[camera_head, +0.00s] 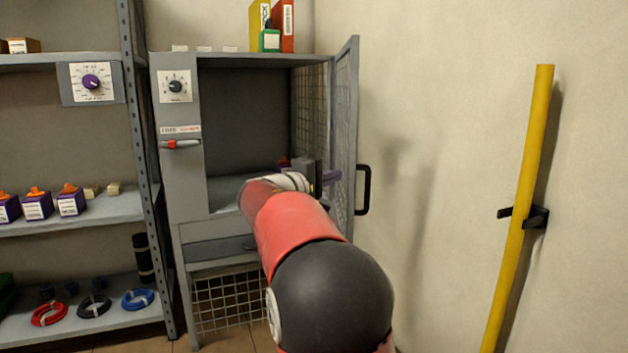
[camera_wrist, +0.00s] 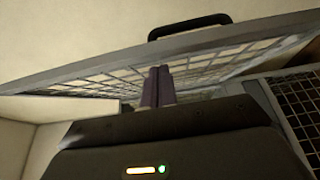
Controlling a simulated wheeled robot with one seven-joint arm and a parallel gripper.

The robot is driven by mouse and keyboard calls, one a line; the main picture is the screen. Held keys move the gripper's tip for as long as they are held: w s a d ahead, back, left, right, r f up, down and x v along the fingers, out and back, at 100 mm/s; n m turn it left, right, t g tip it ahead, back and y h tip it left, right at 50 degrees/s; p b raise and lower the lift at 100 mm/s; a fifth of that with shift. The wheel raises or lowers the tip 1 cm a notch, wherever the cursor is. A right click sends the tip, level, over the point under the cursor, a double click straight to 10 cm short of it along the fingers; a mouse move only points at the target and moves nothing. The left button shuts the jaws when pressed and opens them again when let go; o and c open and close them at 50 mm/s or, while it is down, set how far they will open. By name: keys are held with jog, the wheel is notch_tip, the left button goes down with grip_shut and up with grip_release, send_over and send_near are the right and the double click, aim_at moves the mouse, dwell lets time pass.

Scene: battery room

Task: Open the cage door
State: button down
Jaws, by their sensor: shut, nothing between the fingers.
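The cage door (camera_head: 345,130) is a grey frame with wire mesh, hinged at the right side of the grey cabinet (camera_head: 184,200). It stands swung wide open, with the cabinet's dark interior exposed. Its black handle (camera_head: 363,190) is on the outer face, toward the right wall; the handle also shows at the top of the wrist view (camera_wrist: 190,24). My gripper (camera_head: 332,177) is at the inner mesh side of the door. Its purple fingers (camera_wrist: 158,84) are together and empty, pointing at the mesh. I cannot tell whether they touch it. My arm hides part of the cabinet's lower opening.
A shelf rack (camera_head: 140,150) with purple boxes and cable coils stands to the left. A red-handled switch (camera_head: 180,144) and a dial (camera_head: 175,86) are on the cabinet's left panel. A yellow pole (camera_head: 522,190) is on the right wall. Binders (camera_head: 287,26) stand on top.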

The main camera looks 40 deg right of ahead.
jog(key=shift+s+d, duration=0.3)
jog(key=shift+d, duration=0.1)
